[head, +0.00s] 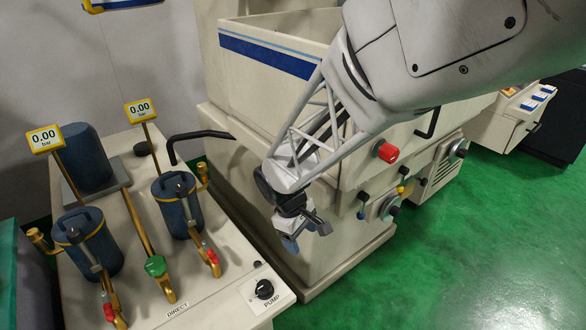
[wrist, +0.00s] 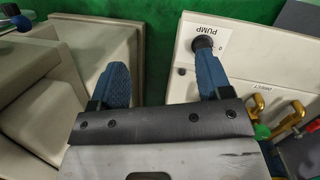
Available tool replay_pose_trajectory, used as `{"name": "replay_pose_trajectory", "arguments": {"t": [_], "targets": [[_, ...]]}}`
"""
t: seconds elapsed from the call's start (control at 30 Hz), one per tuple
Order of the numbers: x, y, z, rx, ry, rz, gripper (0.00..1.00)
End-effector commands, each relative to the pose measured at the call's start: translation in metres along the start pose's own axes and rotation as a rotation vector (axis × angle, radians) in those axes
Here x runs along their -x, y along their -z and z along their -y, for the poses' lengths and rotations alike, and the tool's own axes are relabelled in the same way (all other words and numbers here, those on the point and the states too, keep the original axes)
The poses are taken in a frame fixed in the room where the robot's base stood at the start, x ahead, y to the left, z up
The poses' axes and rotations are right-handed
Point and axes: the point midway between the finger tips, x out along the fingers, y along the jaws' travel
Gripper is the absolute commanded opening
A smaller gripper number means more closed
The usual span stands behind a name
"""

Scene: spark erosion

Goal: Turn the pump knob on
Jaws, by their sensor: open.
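The pump knob (head: 264,289) is a black round knob on a white plate marked PUMP, at the front right corner of the cream bench top. In the wrist view the pump knob (wrist: 203,44) shows at the top, just beyond the right fingertip. My gripper (head: 305,233) is above and to the right of the knob in the head view, pointing down and apart from it. In the wrist view my gripper (wrist: 158,75) has two blue fingers spread wide with nothing between them. The knob's exact pointer angle is too small to tell.
On the bench (head: 215,305) stand two blue filter canisters (head: 178,205), brass pipes with red levers (head: 212,257), a green valve handle (head: 155,266) and two 0.00 bar gauges (head: 139,111). The large cream machine (head: 262,90) with a red knob (head: 388,152) stands behind my gripper. Green floor is free at right.

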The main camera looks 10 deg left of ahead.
Motion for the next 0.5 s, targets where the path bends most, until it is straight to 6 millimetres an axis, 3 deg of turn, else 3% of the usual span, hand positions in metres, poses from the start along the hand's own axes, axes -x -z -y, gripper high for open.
{"name": "replay_pose_trajectory", "arguments": {"t": [0.2, 0.5], "targets": [[-0.038, 0.056, 0.028, 0.186, -0.015, 0.054, 0.72], [-0.089, 0.118, 0.073, 0.417, -0.037, 0.119, 0.72]]}}
